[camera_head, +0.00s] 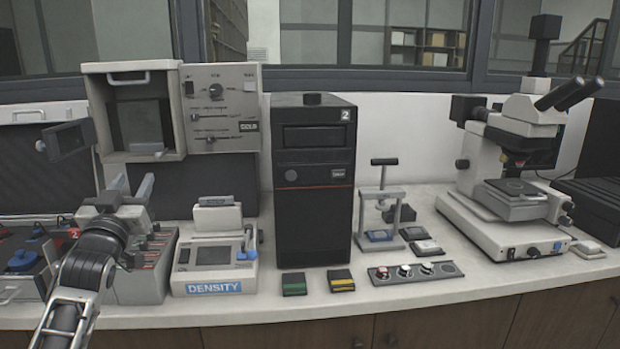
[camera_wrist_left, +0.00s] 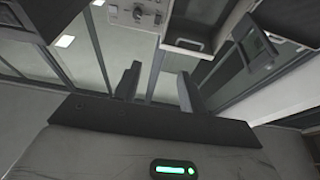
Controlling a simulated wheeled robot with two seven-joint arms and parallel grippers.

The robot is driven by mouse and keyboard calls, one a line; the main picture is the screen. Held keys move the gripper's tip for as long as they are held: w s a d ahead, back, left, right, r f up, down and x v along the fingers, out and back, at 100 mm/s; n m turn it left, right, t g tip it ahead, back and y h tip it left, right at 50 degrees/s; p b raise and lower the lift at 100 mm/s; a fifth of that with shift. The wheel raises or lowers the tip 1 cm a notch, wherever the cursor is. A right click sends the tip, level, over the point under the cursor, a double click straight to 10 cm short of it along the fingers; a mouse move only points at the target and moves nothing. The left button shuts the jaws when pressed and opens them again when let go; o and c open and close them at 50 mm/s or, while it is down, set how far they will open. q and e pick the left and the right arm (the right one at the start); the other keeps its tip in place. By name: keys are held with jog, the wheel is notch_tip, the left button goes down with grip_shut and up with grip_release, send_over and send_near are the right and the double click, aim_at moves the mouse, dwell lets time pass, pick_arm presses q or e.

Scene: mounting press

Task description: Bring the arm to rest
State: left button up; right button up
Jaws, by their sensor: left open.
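My left arm comes in from the lower left in the head view. My left gripper (camera_head: 132,188) points up and away, in front of the grey machine with the open front. Its two fingers stand apart with nothing between them. In the left wrist view the open fingers (camera_wrist_left: 158,85) show against windows, with the same machine (camera_wrist_left: 190,22) at the top. My right gripper is not in view.
The counter holds a DENSITY device (camera_head: 214,254), a black tower (camera_head: 314,180), a small hand press (camera_head: 383,210), a tray with several round pieces (camera_head: 414,271) and a microscope (camera_head: 512,190). Two dark blocks (camera_head: 294,284) (camera_head: 341,280) lie near the front edge.

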pick_arm(q)
jog(key=s+d+f+m+g+h, duration=0.15)
jog(key=s+d+f, duration=0.25)
jog(key=f, duration=0.7)
jog(key=s+d+f+m+g+h, duration=0.1)
jog(key=s+d+f+g, duration=0.25)
jog(key=f, duration=0.75)
jog(key=s+d+f+g+h, duration=0.1)
jog(key=s+d+f+g, duration=0.2)
jog(key=s+f, duration=0.6)
jog(key=s+d+f+g+h, duration=0.1)
jog(key=s+d+f+g, duration=0.2)
jog(key=s+d+f, duration=0.5)
jog(key=s+f+m, duration=0.1)
jog(key=s, duration=0.8)
jog(key=shift+f+g+h, duration=0.15)
jog(key=shift+g+h, duration=0.15)
jog(key=shift+h, duration=0.05)
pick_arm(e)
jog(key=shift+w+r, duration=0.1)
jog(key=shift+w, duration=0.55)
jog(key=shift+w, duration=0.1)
